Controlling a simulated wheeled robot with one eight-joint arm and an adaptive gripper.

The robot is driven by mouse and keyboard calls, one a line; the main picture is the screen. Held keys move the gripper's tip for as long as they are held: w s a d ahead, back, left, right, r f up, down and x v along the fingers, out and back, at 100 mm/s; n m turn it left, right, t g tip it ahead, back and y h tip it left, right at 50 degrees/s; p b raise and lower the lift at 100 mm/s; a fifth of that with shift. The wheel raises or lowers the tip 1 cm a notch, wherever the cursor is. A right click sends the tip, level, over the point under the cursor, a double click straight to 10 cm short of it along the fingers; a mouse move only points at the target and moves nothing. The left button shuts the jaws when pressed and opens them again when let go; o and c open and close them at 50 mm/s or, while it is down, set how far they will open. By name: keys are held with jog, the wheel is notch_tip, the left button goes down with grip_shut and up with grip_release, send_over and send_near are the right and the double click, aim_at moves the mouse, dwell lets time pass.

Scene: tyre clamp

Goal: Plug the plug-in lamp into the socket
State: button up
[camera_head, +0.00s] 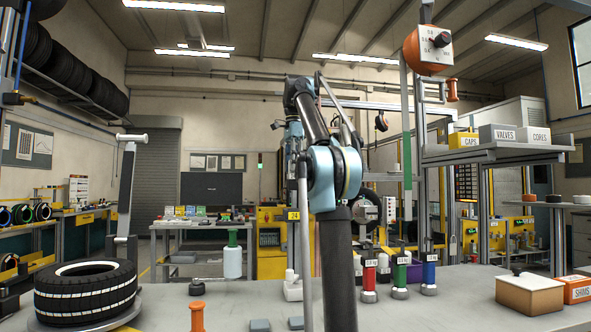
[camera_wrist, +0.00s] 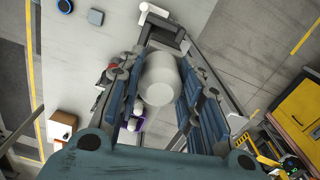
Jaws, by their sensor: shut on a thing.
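In the wrist view, my gripper (camera_wrist: 163,62) has its two blue-padded fingers closed on a smooth white rounded body (camera_wrist: 160,80), which I take to be the plug-in lamp. Its far end is hidden, so I cannot see its plug. In the head view, my arm hides the gripper and the held thing. A small white fixture with an upright white piece (camera_head: 292,288) stands on the table beside my arm. I cannot tell whether it is the socket. No socket shows clearly in either view.
The grey table (camera_head: 450,305) holds a tyre (camera_head: 86,305) at left, an orange spool (camera_head: 197,316), several coloured weights (camera_head: 400,278) and a brown-and-white box (camera_head: 529,294) at right. A white bottle with a green top (camera_head: 232,260) stands behind. A shelf (camera_head: 490,155) overhangs at right.

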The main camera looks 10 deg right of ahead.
aim_at(295, 179)
jog(key=shift+w, duration=0.15)
jog(key=shift+d, duration=0.2)
jog(key=shift+f, duration=2.9)
jog(key=shift+f, duration=2.1)
jog(key=o, duration=1.2)
